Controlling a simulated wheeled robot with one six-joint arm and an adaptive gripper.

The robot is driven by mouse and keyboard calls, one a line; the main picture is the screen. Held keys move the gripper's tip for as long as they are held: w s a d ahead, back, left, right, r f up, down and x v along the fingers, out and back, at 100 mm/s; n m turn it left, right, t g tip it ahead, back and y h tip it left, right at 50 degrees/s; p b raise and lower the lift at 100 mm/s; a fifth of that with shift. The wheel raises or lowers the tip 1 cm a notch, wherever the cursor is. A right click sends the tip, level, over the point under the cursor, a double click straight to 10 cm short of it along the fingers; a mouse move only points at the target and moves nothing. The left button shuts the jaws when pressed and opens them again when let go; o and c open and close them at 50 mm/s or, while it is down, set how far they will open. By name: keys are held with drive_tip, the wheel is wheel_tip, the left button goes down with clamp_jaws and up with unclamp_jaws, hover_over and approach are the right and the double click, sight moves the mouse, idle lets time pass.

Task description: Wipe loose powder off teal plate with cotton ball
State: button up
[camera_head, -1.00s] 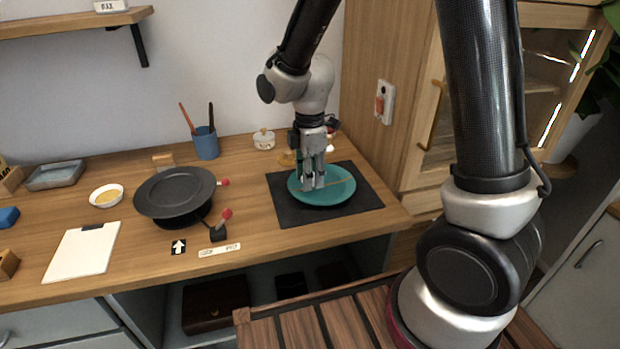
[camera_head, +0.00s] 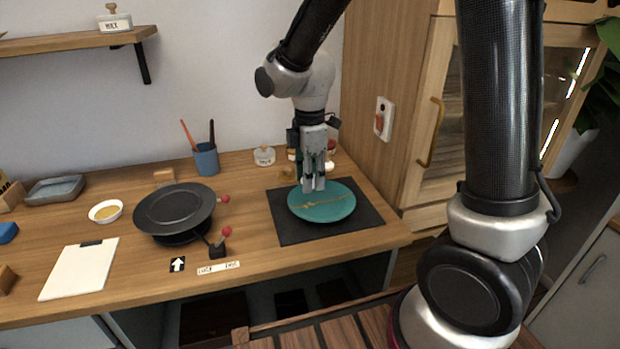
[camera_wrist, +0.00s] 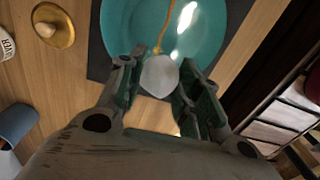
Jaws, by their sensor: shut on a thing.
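The teal plate (camera_head: 322,211) lies on a black mat (camera_head: 290,231) at the right of the wooden bench. A gold seam crosses the plate; I cannot make out loose powder along it. My gripper (camera_head: 314,187) points down over the plate's back edge. In the wrist view, my gripper (camera_wrist: 160,85) is shut on a white cotton ball (camera_wrist: 159,76), held between the fingertips. The plate (camera_wrist: 130,25) fills the top of that view, and the ball overlaps its near rim. I cannot tell whether the ball touches the plate. In the head view the fingers hide the ball.
A black turntable (camera_head: 174,208) stands left of the mat, with a red-knobbed lever in front. A blue cup (camera_head: 206,160) with brushes and a lidded white jar (camera_head: 264,156) stand behind. A small gold dish (camera_wrist: 54,24) is near the plate. A white clipboard (camera_head: 78,270) lies front left.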

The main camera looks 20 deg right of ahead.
sight(308, 204)
drive_tip(key=shift+d, duration=0.1)
drive_tip(key=d, duration=0.3)
drive_tip(key=shift+w+d+r, duration=0.15)
drive_tip(key=shift+w+r, duration=0.15)
drive_tip(key=shift+r, duration=0.05)
drive_tip(key=shift+f, duration=2.2)
drive_tip(key=shift+w+a+f, duration=0.1)
drive_tip(key=shift+a+f, duration=0.1)
drive_tip(key=shift+a, duration=0.8)
drive_tip(key=shift+w+a+f, duration=0.1)
drive_tip(key=shift+a+f, duration=0.1)
drive_tip(key=shift+a, duration=0.75)
drive_tip(key=shift+f, duration=0.85)
drive_tip(key=shift+s, duration=0.1)
